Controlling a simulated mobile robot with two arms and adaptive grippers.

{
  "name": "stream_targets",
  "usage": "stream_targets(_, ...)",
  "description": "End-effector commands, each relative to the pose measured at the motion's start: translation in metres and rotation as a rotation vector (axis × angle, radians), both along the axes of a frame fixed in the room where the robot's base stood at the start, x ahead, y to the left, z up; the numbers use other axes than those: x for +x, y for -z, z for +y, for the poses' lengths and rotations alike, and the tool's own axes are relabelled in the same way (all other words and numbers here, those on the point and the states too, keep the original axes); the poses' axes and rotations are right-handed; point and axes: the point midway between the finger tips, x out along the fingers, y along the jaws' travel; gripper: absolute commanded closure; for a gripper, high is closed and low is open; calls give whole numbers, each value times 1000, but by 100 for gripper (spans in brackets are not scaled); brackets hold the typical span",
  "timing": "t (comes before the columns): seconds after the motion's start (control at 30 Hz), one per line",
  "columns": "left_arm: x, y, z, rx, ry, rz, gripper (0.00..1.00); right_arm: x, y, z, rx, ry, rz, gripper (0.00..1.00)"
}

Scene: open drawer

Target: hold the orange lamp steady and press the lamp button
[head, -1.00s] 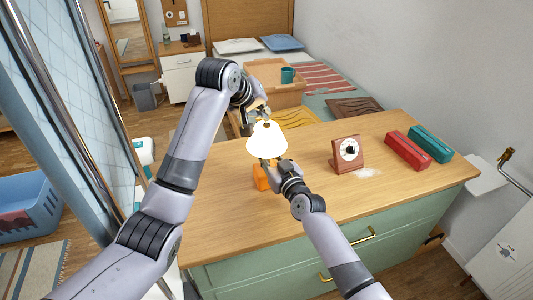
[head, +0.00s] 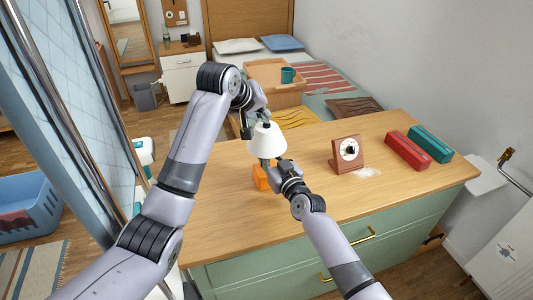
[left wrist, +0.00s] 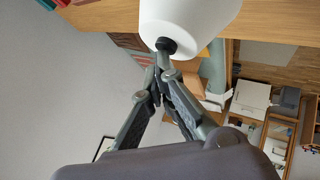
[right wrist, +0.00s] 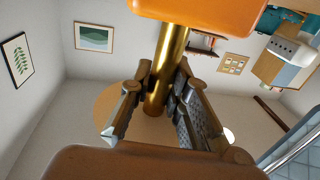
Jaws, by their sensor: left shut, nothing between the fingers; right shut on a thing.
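The orange lamp has a white shade (head: 267,143), an orange base (head: 262,178) and a gold stem (right wrist: 168,65). It stands on the wooden desk, and its shade looks unlit. My right gripper (head: 274,168) is shut on the stem between shade and base; its fingers flank the stem in the right wrist view. My left gripper (head: 262,118) is above and behind the shade, shut and empty. In the left wrist view its fingertips (left wrist: 161,64) are together at the black lamp button (left wrist: 166,45) on top of the shade, seemingly touching it.
A wooden clock (head: 347,153), a red box (head: 407,150) and a teal box (head: 431,143) stand to the right on the desk (head: 225,220). The desk's left front is clear. A bed with a tray (head: 275,75) and teal mug (head: 288,75) lies behind.

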Motion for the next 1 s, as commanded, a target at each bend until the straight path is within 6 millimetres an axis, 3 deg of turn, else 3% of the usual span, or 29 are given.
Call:
stream_targets(0.5, 0, -11, 0, -1, 0, -1, 100, 0, 0, 0, 0, 0, 0, 100)
stream_targets(1.0, 0, -59, 0, -1, 0, -1, 100, 0, 0, 0, 0, 0, 0, 100)
